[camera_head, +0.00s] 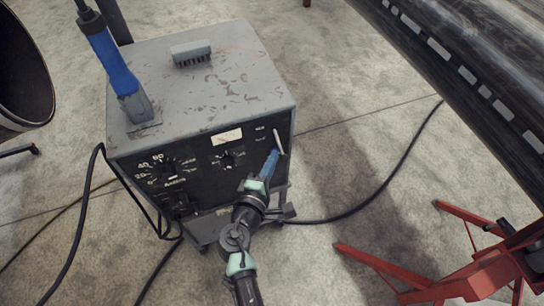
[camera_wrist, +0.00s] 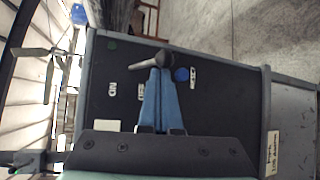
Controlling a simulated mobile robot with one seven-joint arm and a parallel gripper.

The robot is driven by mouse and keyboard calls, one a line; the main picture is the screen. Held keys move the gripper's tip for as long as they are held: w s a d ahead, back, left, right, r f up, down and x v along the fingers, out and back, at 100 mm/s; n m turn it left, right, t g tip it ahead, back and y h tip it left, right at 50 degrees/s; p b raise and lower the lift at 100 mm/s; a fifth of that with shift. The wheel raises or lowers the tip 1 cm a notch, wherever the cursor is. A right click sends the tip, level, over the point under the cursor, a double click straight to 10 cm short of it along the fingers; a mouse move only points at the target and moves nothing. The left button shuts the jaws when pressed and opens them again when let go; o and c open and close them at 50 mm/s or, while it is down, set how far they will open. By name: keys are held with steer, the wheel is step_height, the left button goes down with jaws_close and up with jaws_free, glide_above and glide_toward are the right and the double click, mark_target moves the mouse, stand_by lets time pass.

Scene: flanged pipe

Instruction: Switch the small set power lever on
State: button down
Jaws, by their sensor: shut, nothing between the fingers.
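The small set is a worn grey welding box with a dark front panel (camera_head: 205,162); the panel also fills the middle of the wrist view (camera_wrist: 225,105). Its power lever (camera_head: 278,141) is a thin pale stick near the panel's right edge. In the wrist view, the lever (camera_wrist: 147,63) extends left from a dark round pivot. My gripper (camera_head: 273,154) is shut, its blue fingers together and empty. In the wrist view, the fingertips (camera_wrist: 160,70) are right by the lever and pivot; I cannot tell if they touch. Small panel labels beside the lever are too blurred to read surely.
Dials and a white plate (camera_head: 226,137) are on the panel. A blue-handled tool (camera_head: 112,62) stands on the box top beside a grey brush (camera_head: 191,52). Black cables (camera_head: 390,180) cross the floor. A red stand (camera_head: 450,265) and large dark pipe (camera_head: 470,70) are at right.

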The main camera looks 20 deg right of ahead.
mark_target(280, 149)
steer(key=shift+s+r+n+g+y+p, duration=0.25)
steer(key=shift+r+n+g+p, duration=0.4)
steer(key=shift+p, duration=2.5)
steer(key=r+g+p, duration=0.1)
steer(key=p, duration=0.1)
steer(key=shift+p, duration=0.3)
steer(key=shift+r+n+g+y+p, duration=0.3)
steer(key=shift+g+p, duration=0.25)
steer(key=shift+p, duration=1.1)
steer(key=shift+r+n+g+p, duration=0.45)
steer(key=shift+r+g+p, duration=0.35)
steer(key=shift+p, duration=1.1)
steer(key=shift+w+r+n+g+p, duration=0.15)
steer(key=shift+r+n+g+p, duration=0.25)
steer(key=shift+g+p, duration=0.55)
steer(key=shift+w+r+p, duration=0.2)
steer(key=shift+r+p, duration=0.15)
steer(key=shift+p, duration=0.2)
